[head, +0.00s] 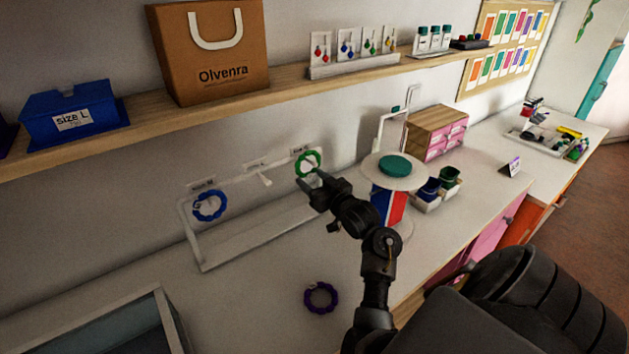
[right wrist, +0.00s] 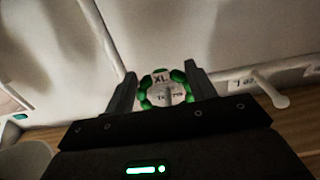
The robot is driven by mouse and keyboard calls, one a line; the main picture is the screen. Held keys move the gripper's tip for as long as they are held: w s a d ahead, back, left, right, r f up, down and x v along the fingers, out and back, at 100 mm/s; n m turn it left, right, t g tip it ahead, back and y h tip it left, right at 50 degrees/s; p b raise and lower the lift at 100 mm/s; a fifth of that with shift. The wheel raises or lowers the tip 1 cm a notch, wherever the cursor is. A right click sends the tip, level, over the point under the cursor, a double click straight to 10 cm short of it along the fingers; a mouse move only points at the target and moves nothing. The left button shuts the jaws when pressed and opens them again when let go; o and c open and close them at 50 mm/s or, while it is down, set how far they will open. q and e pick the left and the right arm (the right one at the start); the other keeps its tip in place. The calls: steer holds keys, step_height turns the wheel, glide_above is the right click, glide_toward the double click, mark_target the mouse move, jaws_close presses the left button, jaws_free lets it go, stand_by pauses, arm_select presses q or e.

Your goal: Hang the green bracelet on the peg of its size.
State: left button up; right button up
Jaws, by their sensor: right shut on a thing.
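The green bracelet (head: 299,170) is a small beaded ring at the right end of the white rack (head: 232,245), just below its right label. My right gripper (head: 315,182) is shut on it. In the right wrist view the green bracelet (right wrist: 145,101) sits between the two fingers, with a white tag reading XL showing in the ring. A short grey pin shows before the tag; I cannot tell whether the ring is around the right peg. The empty middle peg (head: 266,181) lies to the left. A blue bracelet (head: 196,210) hangs at the left. My left gripper is out of view.
A purple bracelet (head: 309,303) lies on the table in front of the rack. A round white stand (head: 377,172) with a teal disc is close right of my gripper. The shelf (head: 290,92) runs above. A framed tray (head: 168,318) is at front left.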

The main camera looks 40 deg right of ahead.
steer(key=shift+c, duration=0.4)
jaws_close()
steer(key=shift+c, duration=0.7)
jaws_free()
steer(key=s+a+b, duration=0.1)
steer(key=s+b, duration=0.1)
steer(key=s, duration=0.8)
steer(key=shift+s, duration=0.4)
